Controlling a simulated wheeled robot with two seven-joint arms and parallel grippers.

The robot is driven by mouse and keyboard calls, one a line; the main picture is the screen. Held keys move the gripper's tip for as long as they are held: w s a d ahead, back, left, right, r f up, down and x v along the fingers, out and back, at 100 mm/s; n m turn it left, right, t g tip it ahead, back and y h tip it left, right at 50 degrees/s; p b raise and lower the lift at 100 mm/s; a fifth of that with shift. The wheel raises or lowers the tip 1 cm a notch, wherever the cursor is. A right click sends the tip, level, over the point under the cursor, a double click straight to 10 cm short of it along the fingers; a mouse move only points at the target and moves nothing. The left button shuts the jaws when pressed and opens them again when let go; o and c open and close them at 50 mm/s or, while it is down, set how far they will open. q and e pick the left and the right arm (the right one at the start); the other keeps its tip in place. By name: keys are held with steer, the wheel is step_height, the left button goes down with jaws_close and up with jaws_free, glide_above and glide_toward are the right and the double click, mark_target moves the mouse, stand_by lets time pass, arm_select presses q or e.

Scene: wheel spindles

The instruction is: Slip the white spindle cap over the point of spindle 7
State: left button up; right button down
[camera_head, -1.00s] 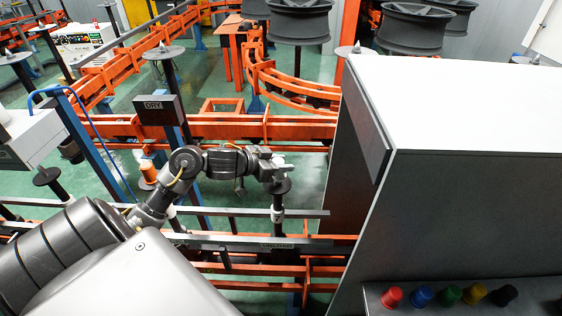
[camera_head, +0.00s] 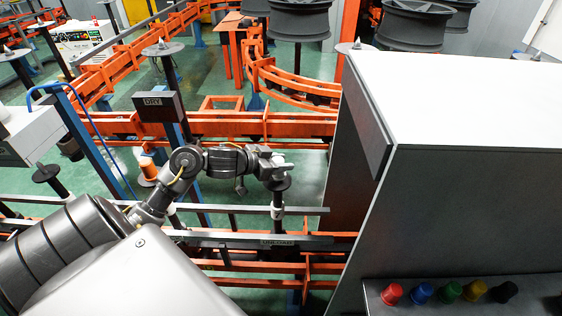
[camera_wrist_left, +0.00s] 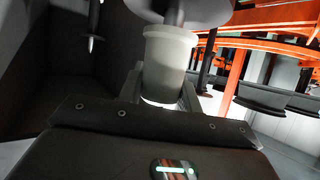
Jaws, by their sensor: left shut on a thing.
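My left gripper (camera_head: 279,169) is shut on the white spindle cap (camera_wrist_left: 168,60), which shows clearly between the fingers in the left wrist view. The cap's wider rim faces a grey disc (camera_wrist_left: 208,12). A dark shaft at that disc lines up with the cap; I cannot tell how far it is inside it. In the head view, the spindle (camera_head: 277,198) stands directly below the gripper, with a disc and a white collar. The spindle's point is hidden by the gripper and cap. My right gripper is not in view.
A big grey and white cabinet (camera_head: 470,105) stands close to the right of the gripper. Orange rails (camera_head: 220,130) run behind, with other spindles and wheels (camera_head: 300,20). Coloured caps (camera_head: 449,292) stand on a shelf at lower right. A DRY sign (camera_head: 158,106) is behind left.

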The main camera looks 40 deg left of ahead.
arm_select(q)
steer(key=shift+f+b, duration=0.45)
steer(key=shift+f, duration=0.4)
stand_by(0.4)
steer(key=o, duration=1)
steer(key=shift+o, duration=0.2)
steer(key=b+v, duration=0.1)
steer(key=v, duration=1)
steer(key=shift+w, duration=0.1)
